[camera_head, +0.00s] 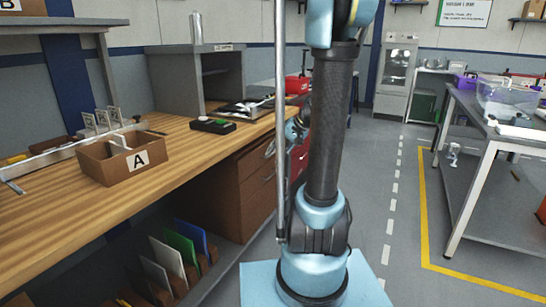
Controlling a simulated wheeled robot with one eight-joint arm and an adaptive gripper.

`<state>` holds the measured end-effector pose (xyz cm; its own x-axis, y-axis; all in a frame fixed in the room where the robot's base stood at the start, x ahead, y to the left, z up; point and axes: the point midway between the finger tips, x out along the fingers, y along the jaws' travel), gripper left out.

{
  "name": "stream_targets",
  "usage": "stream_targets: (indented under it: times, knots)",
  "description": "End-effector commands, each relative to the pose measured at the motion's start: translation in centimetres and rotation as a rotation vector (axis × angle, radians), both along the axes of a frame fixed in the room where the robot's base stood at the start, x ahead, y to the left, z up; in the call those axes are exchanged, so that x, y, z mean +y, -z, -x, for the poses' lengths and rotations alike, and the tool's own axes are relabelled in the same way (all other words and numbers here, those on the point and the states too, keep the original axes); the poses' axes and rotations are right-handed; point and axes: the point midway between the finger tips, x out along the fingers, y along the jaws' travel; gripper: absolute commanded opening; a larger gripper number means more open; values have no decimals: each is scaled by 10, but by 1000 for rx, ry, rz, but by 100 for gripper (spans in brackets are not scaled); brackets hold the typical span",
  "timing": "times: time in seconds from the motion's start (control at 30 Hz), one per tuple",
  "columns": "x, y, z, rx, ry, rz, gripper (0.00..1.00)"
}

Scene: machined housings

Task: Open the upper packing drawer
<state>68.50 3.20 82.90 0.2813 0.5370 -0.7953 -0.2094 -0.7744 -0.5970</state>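The brown drawer unit (226,188) stands under the right end of the wooden bench. Its upper drawer (254,158) shows a small handle near its right side and looks flush with the unit, so it appears closed. A second drawer front shows below it. My arm (322,130) rises in front of the unit's right side and leaves the picture at the top. Small light-blue and grey parts show behind the arm, close to the drawer front; they may belong to my wrist. My gripper's fingers cannot be made out.
The wooden bench (60,205) carries an open box marked A (122,160), a black tray (213,125) and a grey shelf unit. Upright coloured panels (180,246) stand below it. A grey table (500,135) is at right. The floor aisle (390,170) between is clear.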

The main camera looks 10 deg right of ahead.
Motion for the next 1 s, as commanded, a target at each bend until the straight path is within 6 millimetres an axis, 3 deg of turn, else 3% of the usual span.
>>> stream_targets:
  times: [0.1, 0.5, 1.0]
  knots:
    - [-10, 3, -32, -13, 27, -65, 29]
    - [-51, 24, -121, -70, 108, -285, 29]
    - [-127, 80, -200, -175, 197, -550, 29]
